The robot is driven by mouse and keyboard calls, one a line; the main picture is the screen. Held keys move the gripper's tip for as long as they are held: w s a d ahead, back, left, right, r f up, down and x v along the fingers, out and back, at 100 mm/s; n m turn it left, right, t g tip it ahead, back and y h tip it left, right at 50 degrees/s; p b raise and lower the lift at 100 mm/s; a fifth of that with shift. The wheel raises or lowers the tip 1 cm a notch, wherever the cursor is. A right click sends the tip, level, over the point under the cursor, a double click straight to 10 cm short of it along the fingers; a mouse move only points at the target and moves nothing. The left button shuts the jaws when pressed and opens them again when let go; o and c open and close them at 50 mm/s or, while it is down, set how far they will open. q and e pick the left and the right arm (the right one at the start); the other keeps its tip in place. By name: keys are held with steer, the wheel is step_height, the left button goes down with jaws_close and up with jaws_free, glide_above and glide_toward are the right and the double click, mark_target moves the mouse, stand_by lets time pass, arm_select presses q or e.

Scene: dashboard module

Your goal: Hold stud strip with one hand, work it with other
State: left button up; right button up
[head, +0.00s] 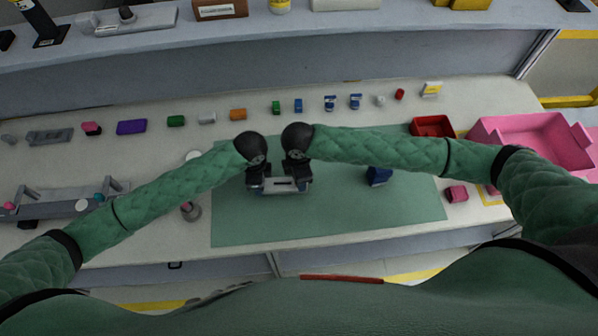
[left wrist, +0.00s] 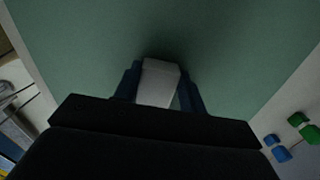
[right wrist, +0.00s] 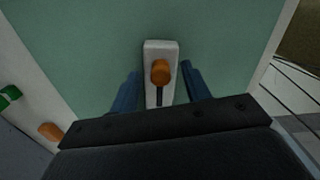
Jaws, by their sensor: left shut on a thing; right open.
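The stud strip (head: 285,187) is a pale grey-white bar, held across the front of both grippers over the green mat in the head view. My left gripper (head: 257,187) is shut on its left end; the left wrist view shows the pale end (left wrist: 158,82) between the blue fingers. My right gripper (head: 303,184) is at its right end. In the right wrist view, its open fingers stand on either side of the strip (right wrist: 152,53), with gaps. An orange round stud (right wrist: 160,71) sits on the strip there, above a dark slot. The grippers hide part of the strip.
The green mat (head: 330,218) is mostly clear. A blue block (head: 378,176) stands on its right part. A red bin (head: 432,126) and a pink bin (head: 530,140) are at the right. Several small coloured parts line the table's back; a grey fixture (head: 70,208) is at left.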

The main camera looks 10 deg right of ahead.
jaws_close()
steer(key=shift+r, duration=0.1)
stand_by(0.5)
steer(key=shift+r, duration=2.95)
arm_select(q)
steer(key=o, duration=1.3)
steer(key=shift+o, duration=0.2)
step_height(320, 180, up, 12)
